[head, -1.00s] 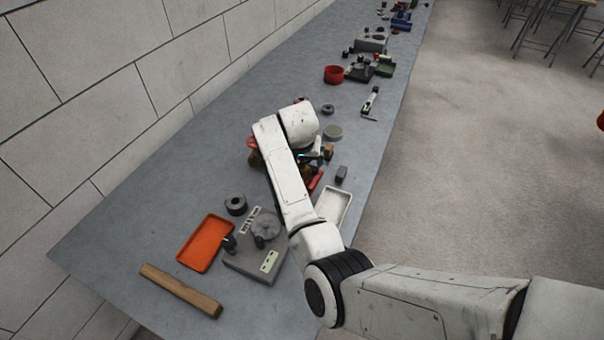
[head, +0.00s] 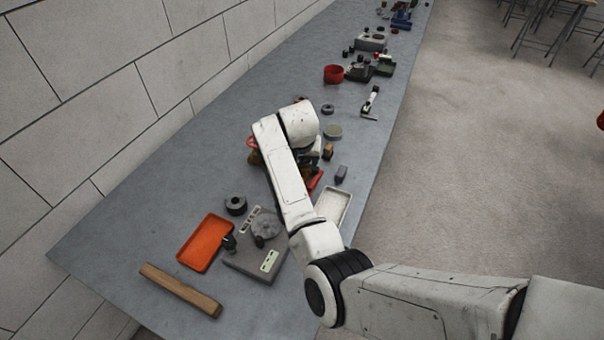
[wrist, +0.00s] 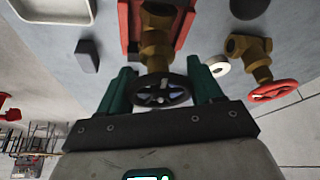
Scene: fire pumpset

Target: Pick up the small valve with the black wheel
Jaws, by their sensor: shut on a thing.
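The small valve (wrist: 157,50) shows in the wrist view, a brass body with a black handwheel (wrist: 161,92) facing my gripper. My gripper (wrist: 163,84) has its two green fingers on either side of the black wheel and is shut on it. The valve body is in front of a red tray (wrist: 127,18). I cannot tell whether the valve touches the tray. In the head view my arm hides the gripper and most of the valve.
A second brass valve with a red wheel (wrist: 274,90) lies close on the right in the wrist view. A dark block (wrist: 87,56) and a white tray (wrist: 60,9) are on the left. In the head view an orange tray (head: 205,243) and a wooden bar (head: 181,290) lie nearer.

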